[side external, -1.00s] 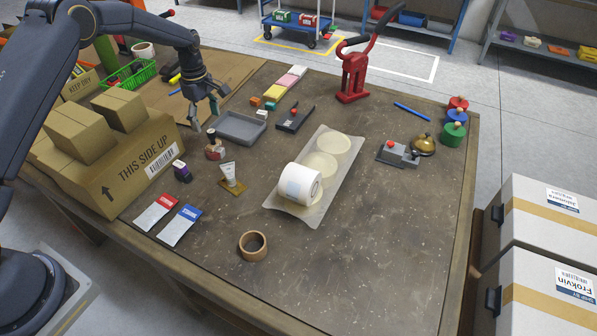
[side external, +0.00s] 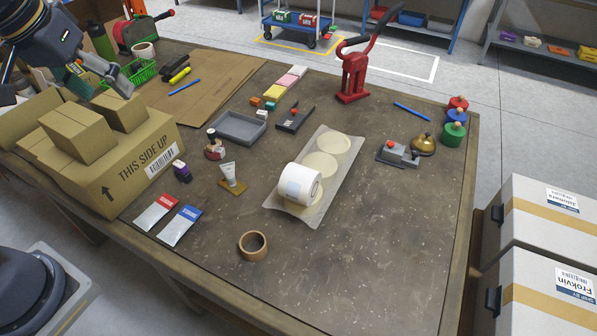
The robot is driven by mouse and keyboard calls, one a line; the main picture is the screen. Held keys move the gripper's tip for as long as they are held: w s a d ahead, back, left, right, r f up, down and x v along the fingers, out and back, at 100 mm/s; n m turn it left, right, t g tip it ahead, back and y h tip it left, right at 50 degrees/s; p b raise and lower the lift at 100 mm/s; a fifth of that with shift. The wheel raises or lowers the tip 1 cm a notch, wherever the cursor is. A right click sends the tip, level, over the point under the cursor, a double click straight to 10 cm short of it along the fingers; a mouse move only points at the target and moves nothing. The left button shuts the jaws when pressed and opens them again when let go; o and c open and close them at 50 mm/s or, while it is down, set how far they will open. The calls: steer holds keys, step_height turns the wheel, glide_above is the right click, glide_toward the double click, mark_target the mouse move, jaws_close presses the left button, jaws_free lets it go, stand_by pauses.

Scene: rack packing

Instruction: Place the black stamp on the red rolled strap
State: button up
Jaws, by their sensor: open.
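A small dark block (side external: 181,171), black to purple, stands on the table beside the large carton; it may be the black stamp. A dark-knobbed hand stamp (side external: 214,147) with a reddish base stands near the grey tray, so I cannot tell for sure which is meant. A red round item (side external: 458,103) at the back right, in a row with a blue one (side external: 457,115) and a green one (side external: 453,134), looks like the red rolled strap. My gripper (side external: 104,90) is open and empty at the upper left, above or behind the cartons, far from these things.
Stacked cartons (side external: 128,160) fill the table's left side. A tape roll (side external: 253,246) lies in front; the front right is clear.

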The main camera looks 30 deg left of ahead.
steer(key=s+f+m+t, duration=0.1)
steer(key=s+f+m, duration=0.1)
steer(key=s, duration=0.5)
steer(key=shift+s+d+m, duration=0.15)
steer(key=shift+d+m, duration=0.3)
steer(key=shift+m, duration=0.35)
